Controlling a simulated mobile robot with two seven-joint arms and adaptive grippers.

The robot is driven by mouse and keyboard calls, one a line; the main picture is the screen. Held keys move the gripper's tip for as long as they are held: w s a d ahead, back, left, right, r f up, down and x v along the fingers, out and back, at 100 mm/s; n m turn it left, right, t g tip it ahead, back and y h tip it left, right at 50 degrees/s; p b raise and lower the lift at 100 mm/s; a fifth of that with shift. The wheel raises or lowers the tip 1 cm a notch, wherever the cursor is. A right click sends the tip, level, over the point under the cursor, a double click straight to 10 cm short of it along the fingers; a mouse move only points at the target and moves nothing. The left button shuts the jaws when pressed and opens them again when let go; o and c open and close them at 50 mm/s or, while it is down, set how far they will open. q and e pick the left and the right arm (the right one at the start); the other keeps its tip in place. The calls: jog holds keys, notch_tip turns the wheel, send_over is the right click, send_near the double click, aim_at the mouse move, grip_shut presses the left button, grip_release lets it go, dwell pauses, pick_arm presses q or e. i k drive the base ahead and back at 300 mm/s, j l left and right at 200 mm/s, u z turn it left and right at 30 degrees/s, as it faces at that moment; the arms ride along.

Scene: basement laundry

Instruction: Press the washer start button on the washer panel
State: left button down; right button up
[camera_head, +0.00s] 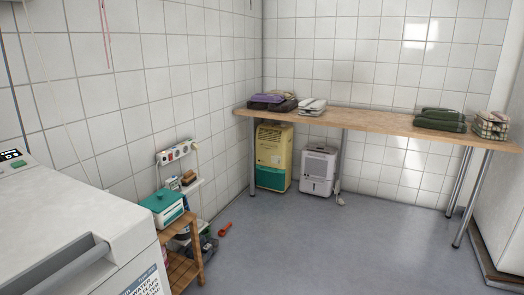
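A white machine (75,220), likely the washer, fills the lower left and is cut off by the frame edge. A small dark display (10,155) with white marks sits on its back part at the far left edge. A green patch (18,164), possibly a button, lies just below the display; its label is too small to read. A grey bar handle (70,272) runs along the near side, and a printed label (145,284) is on the front. Neither of my grippers is in view.
A wooden shelf stand (183,268) with a teal-lidded box (162,207) stands beside the machine. A wooden table (365,122) holds folded cloths. A yellow-green unit (273,155) and a white dehumidifier-like unit (319,170) stand under it. The grey floor (350,245) is mostly clear.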

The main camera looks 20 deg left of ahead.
aim_at(20, 163)
jog(key=i, duration=3.25)
jog(key=i+u, duration=0.1)
jog(key=u, duration=3)
